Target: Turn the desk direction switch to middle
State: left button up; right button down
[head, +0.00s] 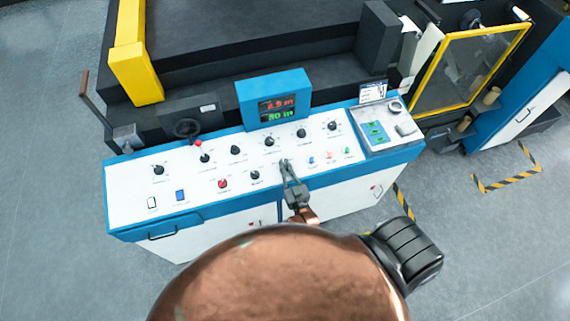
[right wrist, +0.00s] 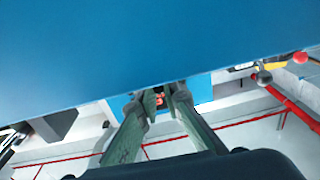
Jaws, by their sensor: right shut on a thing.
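The white control desk (head: 130,190) with blue edges stands in the middle of the head view. It carries several black knobs, and their labels are too small to read. My right gripper (head: 285,164) reaches over the desk's front edge to the lower row, between a black knob (head: 255,174) and a blue button (head: 311,159). It is shut on a small control there, apparently the desk direction switch, which its fingers hide. The switch's position cannot be told. In the right wrist view the gripper's fingers (right wrist: 162,100) are close together, with a red spot between them. My left gripper is not in view.
A blue display box (head: 272,98) with red and green digits stands at the desk's back. A red-topped knob (head: 222,183) and a blue rocker (head: 180,195) lie left of the gripper. A panel (head: 380,125) with green-marked keys is at the right end.

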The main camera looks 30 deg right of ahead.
jog(key=shift+s+f+h, duration=0.1)
jog(key=shift+f+h, duration=0.15)
jog(key=shift+h, duration=0.05)
jog(key=c, duration=2.1)
grip_release()
jog(key=shift+r+m, duration=0.1)
jog(key=shift+m, duration=0.2)
jog(key=v, duration=1.2)
jog(key=shift+r, duration=0.1)
